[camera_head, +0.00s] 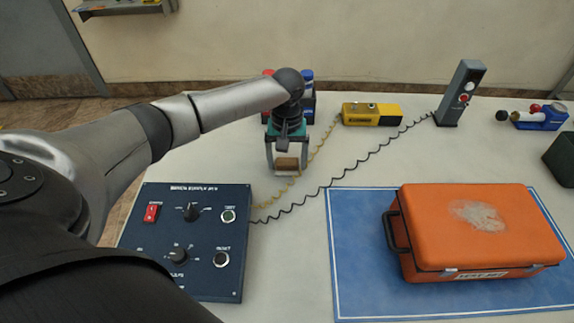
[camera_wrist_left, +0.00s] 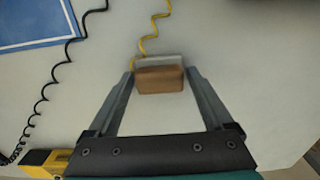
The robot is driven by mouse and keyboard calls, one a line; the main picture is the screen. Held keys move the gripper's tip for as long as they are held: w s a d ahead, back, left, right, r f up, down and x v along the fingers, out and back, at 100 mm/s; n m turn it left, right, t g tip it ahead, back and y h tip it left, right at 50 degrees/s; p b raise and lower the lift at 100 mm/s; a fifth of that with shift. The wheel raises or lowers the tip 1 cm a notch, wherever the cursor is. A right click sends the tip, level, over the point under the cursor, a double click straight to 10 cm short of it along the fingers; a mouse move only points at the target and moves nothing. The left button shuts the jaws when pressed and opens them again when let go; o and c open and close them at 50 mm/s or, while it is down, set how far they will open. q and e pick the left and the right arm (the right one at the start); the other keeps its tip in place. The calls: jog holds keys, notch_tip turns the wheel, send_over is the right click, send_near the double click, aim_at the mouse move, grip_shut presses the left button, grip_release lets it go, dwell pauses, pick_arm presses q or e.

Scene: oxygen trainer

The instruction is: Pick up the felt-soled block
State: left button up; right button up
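The felt-soled block (camera_head: 287,163) is a small brown block with a pale layer at one side. It is between the two fingers of my left gripper (camera_head: 286,168), over the pale table. In the left wrist view the block (camera_wrist_left: 160,79) lies between the fingertips (camera_wrist_left: 161,75), with narrow gaps at its near corners. The left gripper is open around it; contact at the far corners is hard to judge. The block's underside is hidden. My right gripper is in neither view.
A dark blue control panel (camera_head: 188,275) stands front left, and an orange case (camera_head: 480,232) sits on a blue mat (camera_head: 350,270) at right. A yellow device (camera_head: 371,114) and a grey upright unit (camera_head: 460,92) stand behind. Coiled yellow (camera_head: 322,150) and black (camera_head: 350,170) cords run nearby.

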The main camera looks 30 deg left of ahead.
aim_at(287, 160)
pick_arm(q)
jog(key=c, duration=1)
notch_tip(287, 160, up, 20)
jog(key=p, duration=0.5)
